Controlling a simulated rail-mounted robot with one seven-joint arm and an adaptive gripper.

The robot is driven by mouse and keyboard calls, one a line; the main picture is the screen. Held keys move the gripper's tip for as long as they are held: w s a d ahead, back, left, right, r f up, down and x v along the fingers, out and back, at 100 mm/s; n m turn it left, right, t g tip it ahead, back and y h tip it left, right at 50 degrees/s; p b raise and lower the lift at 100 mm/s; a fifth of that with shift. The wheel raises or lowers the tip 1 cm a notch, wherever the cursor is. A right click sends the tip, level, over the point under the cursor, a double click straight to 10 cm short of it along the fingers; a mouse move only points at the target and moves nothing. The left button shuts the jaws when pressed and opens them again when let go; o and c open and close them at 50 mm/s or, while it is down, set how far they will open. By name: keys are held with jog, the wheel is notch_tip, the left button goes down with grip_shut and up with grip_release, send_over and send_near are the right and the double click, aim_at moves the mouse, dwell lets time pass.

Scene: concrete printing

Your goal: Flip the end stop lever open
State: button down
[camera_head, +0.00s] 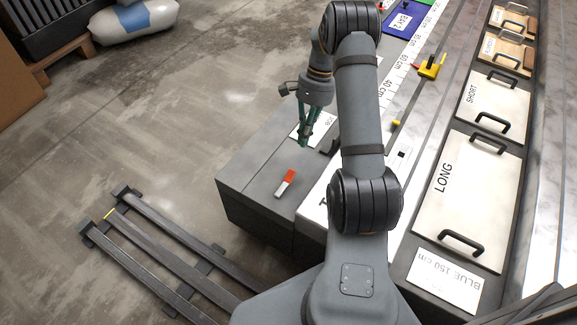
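My gripper (306,140) has greenish fingers and points down over the grey bench top, left of the arm and well apart from the yellow block. Its fingers look close together, and I cannot tell whether they are open or shut. I see nothing clearly held in it.
A red and light-grey piece (285,184) lies on the grey bench (245,175) below my gripper. A small yellow piece (396,123) is by the scale (388,88). Handled plates marked LONG (460,195) and SHORT (487,105) lie at right. A blue tray (405,20) is at the back.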

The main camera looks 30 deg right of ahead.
aim_at(298, 171)
jog(key=shift+s, duration=0.1)
jog(key=b+x, duration=0.4)
jog(key=x, duration=0.6)
jog(key=shift+b, duration=0.4)
jog(key=shift+r, duration=0.1)
jog(key=shift+r, duration=0.15)
